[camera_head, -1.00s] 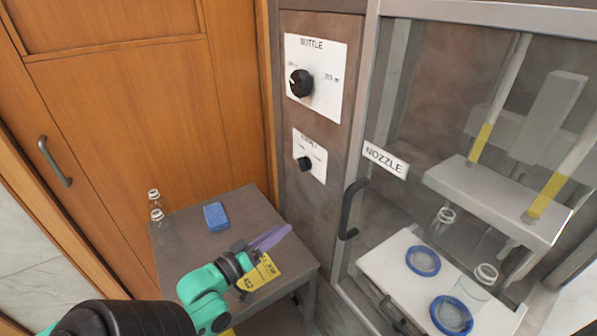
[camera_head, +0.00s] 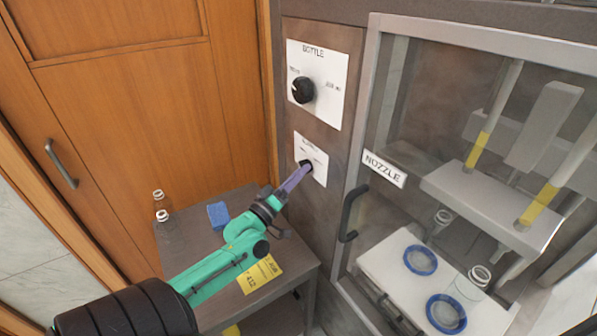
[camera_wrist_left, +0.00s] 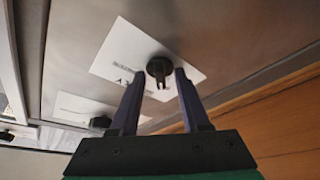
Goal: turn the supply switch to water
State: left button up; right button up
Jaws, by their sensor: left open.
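The supply switch is the small black knob (camera_head: 307,163) on the lower white label plate (camera_head: 318,158) of the brown machine panel; the plate's print is too small to read surely. My left gripper (camera_head: 301,174) reaches up to it, purple fingers at the knob and partly hiding it. In the left wrist view the knob (camera_wrist_left: 158,68) sits between the two open fingertips (camera_wrist_left: 159,74), with a gap showing on each side. Its slotted grip points toward the gripper. I cannot tell how far the fingers overlap it in depth. My right gripper is not in view.
Above is the larger bottle knob (camera_head: 302,90) on its own plate. To the right is a glass nozzle cabinet with a dark handle (camera_head: 352,212).

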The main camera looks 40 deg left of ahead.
pick_arm(q)
grip_shut()
jog(key=shift+w+a+f+m+g+h+b, duration=0.1)
jog(key=shift+a+m+g+h+b, duration=0.35)
jog(key=shift+m+h+b, duration=2.65)
jog(key=shift+w+a+r+m+g+h+b, duration=0.1)
jog(key=shift+m+g+h+b, duration=0.6)
jog(key=shift+m, duration=4.65)
jog(key=shift+w+a+f+m+g+h+b, duration=0.1)
jog(key=shift+a+m+g+h+b, duration=0.35)
jog(key=shift+m+h+b, duration=2.65)
jog(key=m+y+p, duration=0.2)
jog(key=shift+d+m+p, duration=0.15)
jog(key=shift+m+p, duration=0.15)
jog(key=shift+m, duration=0.05)
grip_release()
